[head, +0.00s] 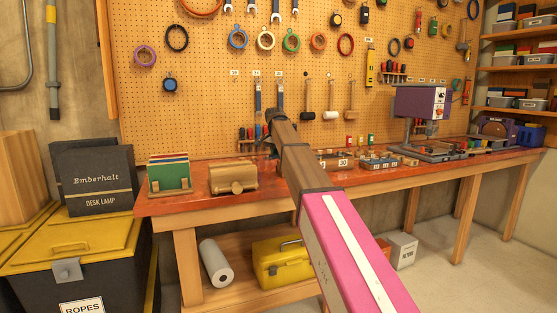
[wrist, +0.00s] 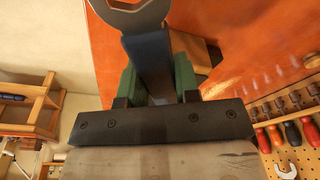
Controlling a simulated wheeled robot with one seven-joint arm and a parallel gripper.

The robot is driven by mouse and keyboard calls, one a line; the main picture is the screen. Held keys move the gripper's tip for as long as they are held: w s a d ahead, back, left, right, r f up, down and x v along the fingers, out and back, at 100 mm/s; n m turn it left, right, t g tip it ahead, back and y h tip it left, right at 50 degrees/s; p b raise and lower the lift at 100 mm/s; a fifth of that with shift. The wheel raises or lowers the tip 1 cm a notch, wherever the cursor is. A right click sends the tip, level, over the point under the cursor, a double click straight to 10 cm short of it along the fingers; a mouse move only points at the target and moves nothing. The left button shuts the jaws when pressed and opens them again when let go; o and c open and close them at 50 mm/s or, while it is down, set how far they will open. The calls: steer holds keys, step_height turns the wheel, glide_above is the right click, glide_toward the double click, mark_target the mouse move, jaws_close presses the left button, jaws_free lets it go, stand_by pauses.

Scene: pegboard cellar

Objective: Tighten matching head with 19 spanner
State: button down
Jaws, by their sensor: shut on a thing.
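In the wrist view my gripper (wrist: 156,72) is shut on a spanner (wrist: 150,48), its green fingers on either side of the dark blue handle. The spanner's grey open-ended jaw (wrist: 138,14) points to the top edge, above the red-orange bench top, and is partly cut off. No size mark on it is readable. In the head view my arm reaches over the bench and hides most of the gripper and the held spanner. Small numbered blocks (head: 340,163) stand on the bench just right of my arm; their heads are too small to tell apart.
Labelled blue-handled spanners (head: 258,97) and mallets (head: 330,97) hang on the pegboard (head: 210,90). A wooden roll-shaped box (head: 233,177) and a card rack (head: 169,174) stand on the bench (head: 200,203) at left. A drill press (head: 418,105) stands further right.

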steer(key=shift+r, duration=1.5)
steer(key=c, duration=1.4)
jaws_free()
steer(key=shift+c, duration=0.2)
jaws_close()
